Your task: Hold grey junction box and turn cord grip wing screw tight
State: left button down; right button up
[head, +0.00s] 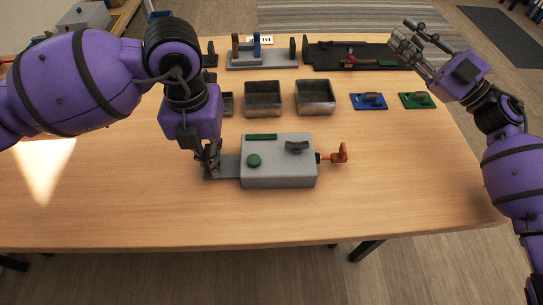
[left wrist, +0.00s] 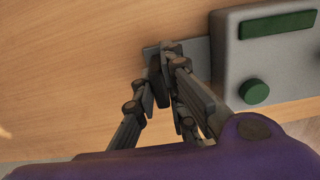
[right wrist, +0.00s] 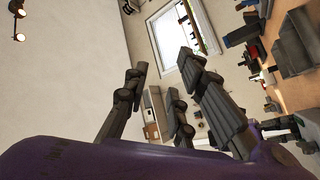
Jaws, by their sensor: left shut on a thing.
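The grey junction box (head: 280,172) lies on the wooden table, with a green knob, a green strip and a dark handle on top. It also shows in the left wrist view (left wrist: 282,62). A flat grey tab (head: 229,166) sticks out from its left side. The orange wing screw (head: 341,153) is on a short dark stem at the box's right side. My left gripper (head: 209,162) is shut on the tab; its fingertips (left wrist: 163,62) hide part of it. My right gripper (head: 408,44) is open and empty, raised at the far right, well away from the wing screw.
A blue plate (head: 369,107) and a green plate (head: 417,106) lie at the right. A grey rack (head: 262,62) and a black tray (head: 350,67) are at the back. The table right of the wing screw is clear.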

jog(key=s+a+r+n+g, duration=0.1)
jog(key=s+a+n+g, duration=0.4)
jog(key=a+n, duration=0.4)
jog(key=s+a+r+n+g, duration=0.25)
jog(key=a+n+g, duration=0.4)
jog(key=a, duration=0.45)
jog(key=s+a+r+n+g, duration=0.1)
jog(key=s+a+n+g, duration=0.5)
jog(key=a, duration=0.4)
jog(key=s+a+f+n+g+h, duration=0.1)
jog(key=s+a+f+n+h, duration=0.2)
jog(key=s+f+n+h, duration=0.35)
jog(key=n+t+h, duration=0.3)
jog(key=n+h, duration=0.5)
send_over(291, 142)
jog(key=shift+s+a+f, duration=0.2)
jog(key=shift+a, duration=0.1)
jog(key=shift+w+d+h, duration=0.1)
jog(key=shift+d+h, duration=0.1)
jog(key=shift+h, duration=0.15)
jog(key=shift+d+f, duration=0.1)
jog(key=shift+f, duration=4.4)
